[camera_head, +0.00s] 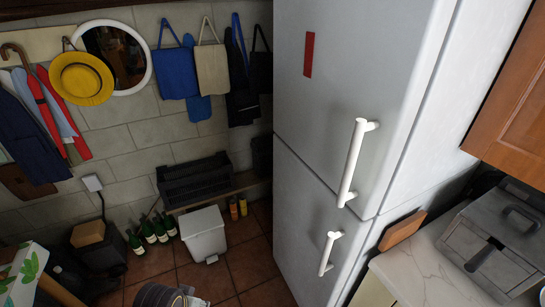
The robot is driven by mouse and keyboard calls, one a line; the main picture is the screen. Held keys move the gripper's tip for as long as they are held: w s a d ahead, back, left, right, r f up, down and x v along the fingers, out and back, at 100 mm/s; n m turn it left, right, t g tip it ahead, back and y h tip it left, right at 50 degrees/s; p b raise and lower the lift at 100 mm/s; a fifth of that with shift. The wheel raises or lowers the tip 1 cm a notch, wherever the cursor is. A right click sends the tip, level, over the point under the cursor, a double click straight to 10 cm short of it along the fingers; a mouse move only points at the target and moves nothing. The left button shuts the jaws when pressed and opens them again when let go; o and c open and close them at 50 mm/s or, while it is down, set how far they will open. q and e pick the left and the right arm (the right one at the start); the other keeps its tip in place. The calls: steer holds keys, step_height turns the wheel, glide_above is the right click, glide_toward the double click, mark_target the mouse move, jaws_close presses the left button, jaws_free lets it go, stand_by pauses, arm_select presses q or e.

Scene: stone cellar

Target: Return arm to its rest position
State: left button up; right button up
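Neither of my arms shows clearly in the head view, and I see no gripper. The only view is filled by a tall white fridge (335,95) and the wall to its left. The fridge's two doors look shut. The upper door has a long white handle (352,165) and the lower one a shorter white handle (330,252). A dark rounded item (158,296) is cut off by the bottom edge, and I cannot tell what it is.
A white pedal bin (203,235), green bottles (150,230) and a black crate (195,180) stand by the left wall. A counter (430,270) with a grey fryer (490,250) is at right. Some tiled floor (235,255) before the bin is clear.

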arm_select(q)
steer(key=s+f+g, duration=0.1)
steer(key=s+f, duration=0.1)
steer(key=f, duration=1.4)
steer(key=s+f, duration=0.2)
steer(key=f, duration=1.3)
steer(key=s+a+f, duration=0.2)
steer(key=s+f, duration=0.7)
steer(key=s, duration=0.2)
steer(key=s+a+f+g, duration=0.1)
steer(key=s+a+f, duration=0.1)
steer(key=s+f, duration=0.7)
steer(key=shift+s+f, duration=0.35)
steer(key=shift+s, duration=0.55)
